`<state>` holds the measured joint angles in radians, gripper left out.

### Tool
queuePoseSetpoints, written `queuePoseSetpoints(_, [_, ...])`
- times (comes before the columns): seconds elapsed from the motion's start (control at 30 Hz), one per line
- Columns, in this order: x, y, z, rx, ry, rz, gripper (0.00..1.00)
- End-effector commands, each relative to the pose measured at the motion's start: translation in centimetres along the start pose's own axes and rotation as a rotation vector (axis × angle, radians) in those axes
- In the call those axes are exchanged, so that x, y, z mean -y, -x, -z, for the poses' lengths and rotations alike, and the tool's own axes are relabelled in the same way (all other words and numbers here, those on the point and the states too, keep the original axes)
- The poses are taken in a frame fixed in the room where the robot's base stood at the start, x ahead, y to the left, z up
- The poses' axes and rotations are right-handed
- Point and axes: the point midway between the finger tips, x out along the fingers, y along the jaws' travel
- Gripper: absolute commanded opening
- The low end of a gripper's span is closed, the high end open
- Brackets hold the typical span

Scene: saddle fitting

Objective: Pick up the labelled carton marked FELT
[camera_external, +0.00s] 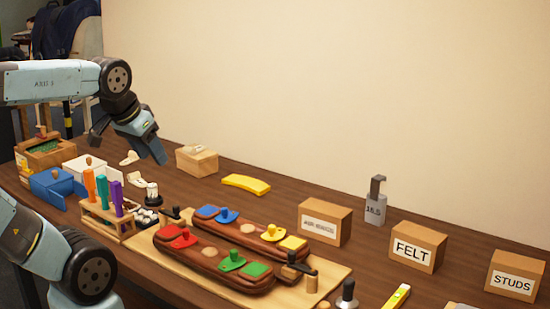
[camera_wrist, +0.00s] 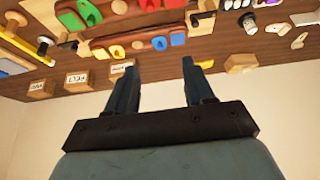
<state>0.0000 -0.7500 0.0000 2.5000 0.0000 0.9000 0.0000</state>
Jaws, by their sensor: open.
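The FELT carton (camera_external: 418,243) is a brown box with a white label reading FELT. It stands upright on the right part of the bench, between two other labelled cartons. In the wrist view, which looks upside down, it appears to be the middle carton (camera_wrist: 76,80) at the left; its label is too small to read surely. My gripper (camera_external: 128,152) is in the air over the far left part of the bench, well away from the carton. In the wrist view its two fingers (camera_wrist: 162,64) are spread apart with nothing between them.
A STUDS carton (camera_external: 515,275) stands right of FELT, and a carton with a small label (camera_external: 325,222) left of it. A grey weight (camera_external: 376,205) stands behind. Brown padded holders (camera_external: 215,262) with coloured pieces fill the middle. A yellow level (camera_external: 397,297) lies in front.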

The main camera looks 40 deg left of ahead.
Motion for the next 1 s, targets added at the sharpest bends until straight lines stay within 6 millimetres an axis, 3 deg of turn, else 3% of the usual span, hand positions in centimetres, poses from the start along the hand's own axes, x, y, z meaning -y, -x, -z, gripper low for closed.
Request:
queuePoseSetpoints(0.43, [0.0,0.0,0.0,0.000,0.000,0.000,0.96])
queuePoseSetpoints(0.77, [-0.3,-0.1,0.6,0.011,0.016,-0.010,0.96])
queuePoseSetpoints(1.0, [-3.1,-1.8,4.1,0.098,0.137,-0.090,0.96])
